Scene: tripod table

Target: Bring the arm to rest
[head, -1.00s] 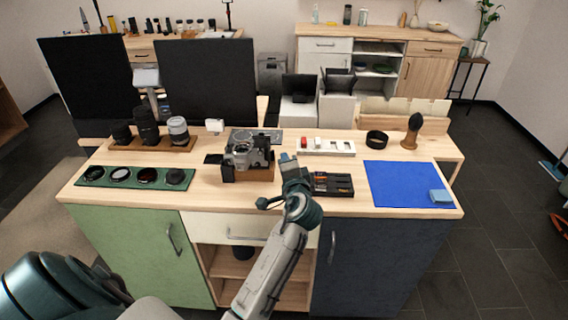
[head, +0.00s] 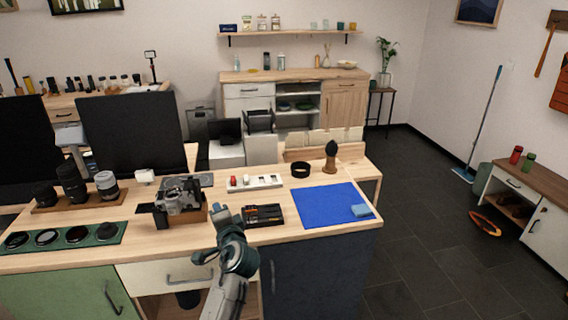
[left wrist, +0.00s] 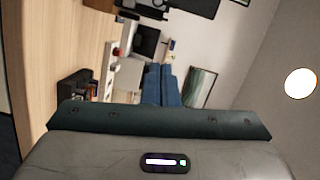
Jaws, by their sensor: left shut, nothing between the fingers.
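My left gripper (head: 222,214) is at the front edge of the wooden worktop (head: 330,178), its arm coming up from the bottom of the head view. Its fingers are shut and empty. In the left wrist view the blue fingers (left wrist: 162,86) lie side by side, pointing away from the camera. In the head view the gripper shows just right of and below the camera (head: 180,194) and left of the black tray of small tools (head: 263,215). I cannot tell its exact height above the worktop. My right gripper is not in view.
Dark floor (head: 425,235) lies open to the right, before a low cabinet (head: 510,190).

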